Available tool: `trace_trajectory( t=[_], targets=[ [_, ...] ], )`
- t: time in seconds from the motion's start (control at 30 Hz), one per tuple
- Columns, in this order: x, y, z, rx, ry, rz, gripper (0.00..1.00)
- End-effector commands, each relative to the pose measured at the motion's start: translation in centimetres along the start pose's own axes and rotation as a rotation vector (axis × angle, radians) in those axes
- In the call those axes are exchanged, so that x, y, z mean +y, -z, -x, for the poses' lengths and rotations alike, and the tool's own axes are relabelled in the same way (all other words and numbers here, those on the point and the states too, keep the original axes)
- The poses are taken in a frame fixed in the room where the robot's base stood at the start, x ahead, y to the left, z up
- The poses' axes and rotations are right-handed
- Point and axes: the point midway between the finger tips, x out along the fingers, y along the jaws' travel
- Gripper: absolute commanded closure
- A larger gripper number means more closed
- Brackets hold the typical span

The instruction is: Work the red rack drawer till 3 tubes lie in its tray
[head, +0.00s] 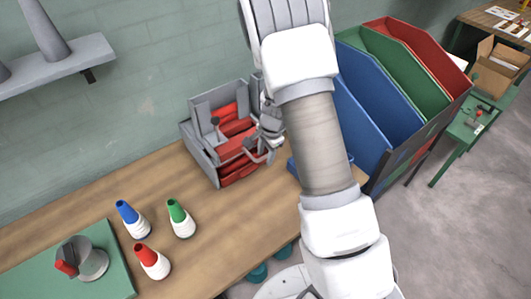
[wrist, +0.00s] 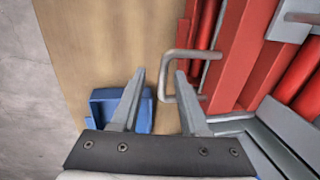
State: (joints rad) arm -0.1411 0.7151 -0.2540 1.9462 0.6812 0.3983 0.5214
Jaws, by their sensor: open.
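The grey rack (head: 200,150) with red drawers stands on the table against the wall. In the wrist view a red drawer (wrist: 255,60) fills the right side, with a grey U-shaped handle (wrist: 168,62) on its front. Red tubes (wrist: 300,80) lie at the far right; their number in the tray cannot be told. My gripper (wrist: 160,75) is open and empty. Its right fingertip overlaps the handle in the picture, and the handle's bar shows near that finger; contact cannot be told. In the head view my gripper (head: 270,122) is beside the rack, partly hidden by my arm.
A small blue tray (wrist: 103,105) lies below my left finger. Blue (head: 135,222), green (head: 181,220) and red-tipped (head: 152,262) cones stand at the table's front left, near a green mat (head: 30,285). Large blue, green and red bins (head: 380,110) stand right of my arm.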

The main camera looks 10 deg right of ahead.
Motion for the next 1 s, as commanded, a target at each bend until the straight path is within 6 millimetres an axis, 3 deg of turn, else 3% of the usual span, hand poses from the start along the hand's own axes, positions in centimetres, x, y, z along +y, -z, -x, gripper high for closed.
trace_trajectory(
  t=[0.27,0.8,1.0],
  targets=[
    [-0.2,0.0,2.3,0.002,0.004,0.002,0.55],
    [-0.1,0.0,14.0,0.0,0.005,0.002,0.55],
    [-0.1,0.0,16.7,0.0,0.002,0.0,0.55]
  ],
)
